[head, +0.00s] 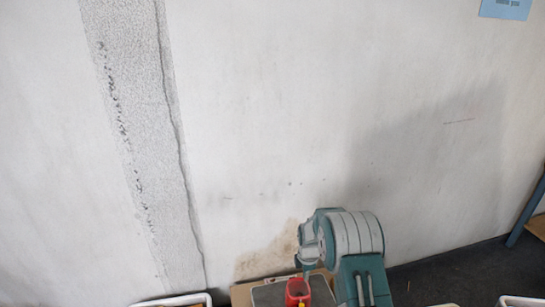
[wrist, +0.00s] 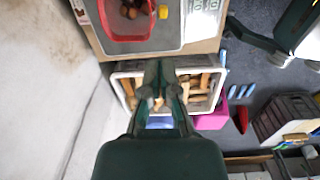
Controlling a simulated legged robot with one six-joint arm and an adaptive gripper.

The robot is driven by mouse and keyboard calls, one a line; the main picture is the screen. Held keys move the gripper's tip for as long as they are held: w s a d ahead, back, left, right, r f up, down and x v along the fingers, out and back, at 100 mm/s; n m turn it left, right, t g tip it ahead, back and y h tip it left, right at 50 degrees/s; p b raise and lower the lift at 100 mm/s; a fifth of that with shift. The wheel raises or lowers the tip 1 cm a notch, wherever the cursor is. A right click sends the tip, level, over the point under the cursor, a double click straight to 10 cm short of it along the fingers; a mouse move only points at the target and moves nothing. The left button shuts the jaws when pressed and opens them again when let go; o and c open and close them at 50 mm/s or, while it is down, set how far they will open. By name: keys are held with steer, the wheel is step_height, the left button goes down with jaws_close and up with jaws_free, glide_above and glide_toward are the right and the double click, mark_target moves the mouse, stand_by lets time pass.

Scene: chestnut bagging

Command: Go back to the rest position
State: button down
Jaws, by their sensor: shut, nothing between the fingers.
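My gripper (wrist: 160,70) is shut and empty in the wrist view. Its fingertips are pictured over the edge of a white bin (wrist: 217,101) holding several tan, stick-like pieces. A red container (wrist: 104,33) with a few brown chestnuts (wrist: 131,10) in it stands on a grey plate at the top of the wrist view, apart from the fingers. The red container also shows at the bottom of the head view (head: 297,288), beside my teal and grey arm. My gripper is not visible in the head view.
A pale, stained wall (head: 270,130) fills most of the head view. In the wrist view, a pink box (wrist: 213,121) and dark crates (wrist: 285,118) lie to the right. A small yellow object (wrist: 163,12) is by the red container. Dark floor (head: 470,272) shows at right.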

steer(key=s+r+m+t, duration=0.1)
steer(key=s+r+m, duration=0.25)
steer(key=r, duration=0.65)
steer(key=s+r+m+t, duration=0.1)
steer(key=s+r+m, duration=0.3)
steer(key=r, duration=0.6)
steer(key=s+r+m+t, duration=0.15)
steer(key=s+r, duration=0.35)
steer(key=r, duration=0.5)
steer(key=s+r+m, duration=0.2)
steer(key=s+m, duration=0.1)
steer(key=s, duration=0.5)
steer(key=s+r+m+t, duration=0.1)
steer(key=s+r+m, duration=0.2)
steer(key=s, duration=0.5)
steer(key=s+d+r+m+t, duration=0.1)
steer(key=s+m, duration=0.3)
steer(key=s, duration=0.4)
steer(key=shift+r+m, duration=0.4)
steer(key=shift+r, duration=0.25)
